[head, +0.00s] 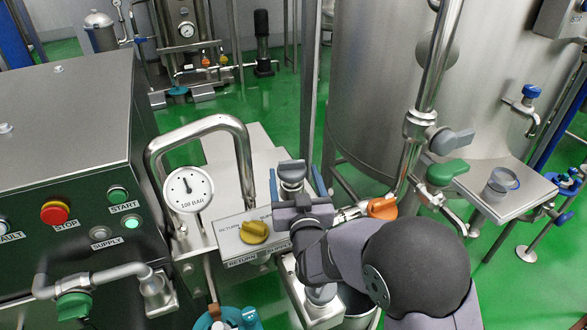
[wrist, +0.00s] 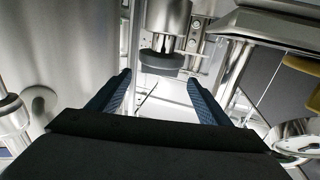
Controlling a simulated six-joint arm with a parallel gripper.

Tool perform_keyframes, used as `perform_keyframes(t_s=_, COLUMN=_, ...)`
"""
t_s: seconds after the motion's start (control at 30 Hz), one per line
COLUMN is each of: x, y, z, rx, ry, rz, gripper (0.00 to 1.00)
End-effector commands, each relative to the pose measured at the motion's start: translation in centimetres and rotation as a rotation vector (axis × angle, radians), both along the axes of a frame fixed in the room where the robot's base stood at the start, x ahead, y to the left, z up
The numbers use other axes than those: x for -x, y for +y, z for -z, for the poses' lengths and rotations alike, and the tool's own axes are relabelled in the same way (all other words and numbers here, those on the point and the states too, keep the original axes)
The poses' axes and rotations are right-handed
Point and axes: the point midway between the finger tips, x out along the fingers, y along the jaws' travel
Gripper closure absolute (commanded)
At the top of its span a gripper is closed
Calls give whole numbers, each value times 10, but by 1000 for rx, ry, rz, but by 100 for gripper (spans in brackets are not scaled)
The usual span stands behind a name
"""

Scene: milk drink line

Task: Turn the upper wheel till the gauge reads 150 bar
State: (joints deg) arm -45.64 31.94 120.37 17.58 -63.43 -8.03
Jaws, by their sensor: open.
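The round white gauge (head: 188,190), marked 100 BAR, stands left of my gripper in the head view. Its dark needle points up and slightly left; the exact reading is too small to tell. My gripper (head: 296,176) is open, with one blue finger on each side of a steel and grey fitting (head: 292,172). In the wrist view, a dark grey round wheel (wrist: 162,60) under a steel cylinder lies ahead between the open fingers (wrist: 160,84). The fingers look apart from it. My arm hides part of the fitting in the head view.
A yellow knob (head: 254,232) on a RETURN plate sits close left of my gripper. A bent steel pipe (head: 200,128) arches behind the gauge. An orange handle (head: 382,207) and a green handle (head: 448,172) are on the right, near the large tank (head: 390,90).

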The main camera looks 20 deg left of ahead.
Motion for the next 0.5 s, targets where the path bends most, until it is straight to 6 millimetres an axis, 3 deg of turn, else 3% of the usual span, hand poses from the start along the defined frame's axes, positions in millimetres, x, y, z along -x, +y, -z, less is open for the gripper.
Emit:
perform_keyframes(t_s=0.2, x=32, y=-19, z=-1, rx=0, ry=1, rz=-1, gripper=28)
perform_keyframes(t_s=0.5, x=32, y=-20, z=-1, rx=0, ry=0, rz=1, gripper=28)
